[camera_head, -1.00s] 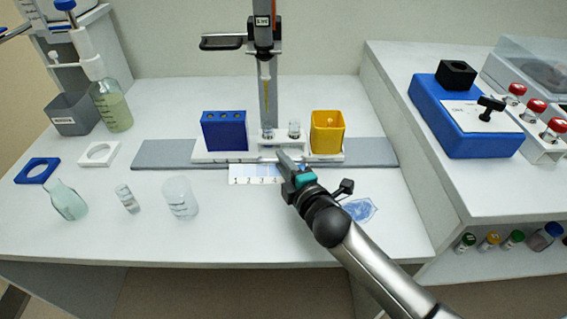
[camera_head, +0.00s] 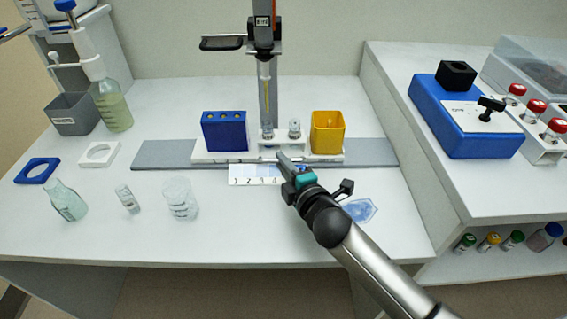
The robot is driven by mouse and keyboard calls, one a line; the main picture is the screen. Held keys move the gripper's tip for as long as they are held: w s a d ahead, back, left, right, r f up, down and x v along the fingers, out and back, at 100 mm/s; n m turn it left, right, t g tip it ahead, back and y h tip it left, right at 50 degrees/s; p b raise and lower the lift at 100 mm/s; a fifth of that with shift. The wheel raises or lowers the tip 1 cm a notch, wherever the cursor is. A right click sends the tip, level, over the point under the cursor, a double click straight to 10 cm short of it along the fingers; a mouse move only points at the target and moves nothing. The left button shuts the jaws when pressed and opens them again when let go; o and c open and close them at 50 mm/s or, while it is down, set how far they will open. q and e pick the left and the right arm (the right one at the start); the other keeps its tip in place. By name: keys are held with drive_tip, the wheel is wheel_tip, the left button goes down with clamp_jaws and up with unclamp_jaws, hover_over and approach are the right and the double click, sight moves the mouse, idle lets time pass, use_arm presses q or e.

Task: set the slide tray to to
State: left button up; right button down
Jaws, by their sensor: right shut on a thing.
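The white slide tray (camera_head: 225,157) lies across a grey rail (camera_head: 165,154). It carries a blue block with holes (camera_head: 224,132) on its left, two small clear vials (camera_head: 294,129) in its middle and a yellow open bin (camera_head: 327,132) on its right. A white strip with printed numbers (camera_head: 255,181) lies in front of the tray. My right gripper (camera_head: 284,163) is at the tray's front edge, right of the middle, shut on the tray. The fingers hide the gripped part and the right end of the strip. My left gripper is out of view.
A stand with a pipette (camera_head: 264,85) rises behind the tray, above the left vial. A blue box (camera_head: 465,115) sits on the raised bench at right.

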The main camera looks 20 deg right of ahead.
drive_tip(key=shift+a, duration=0.1)
idle(0.6)
drive_tip(key=a, duration=0.2)
drive_tip(key=w+a, duration=0.1)
drive_tip(key=a, duration=0.2)
drive_tip(key=shift+w, duration=0.2)
drive_tip(key=shift+w+a, duration=0.1)
drive_tip(key=shift+a, duration=0.25)
drive_tip(key=shift+w+a, duration=0.1)
drive_tip(key=shift+a, duration=0.1)
drive_tip(key=c, duration=1.2)
unclamp_jaws()
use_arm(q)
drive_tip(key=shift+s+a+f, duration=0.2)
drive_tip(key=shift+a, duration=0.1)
use_arm(e)
drive_tip(key=shift+o, duration=0.2)
use_arm(q)
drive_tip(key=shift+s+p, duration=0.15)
drive_tip(key=shift+p, duration=0.2)
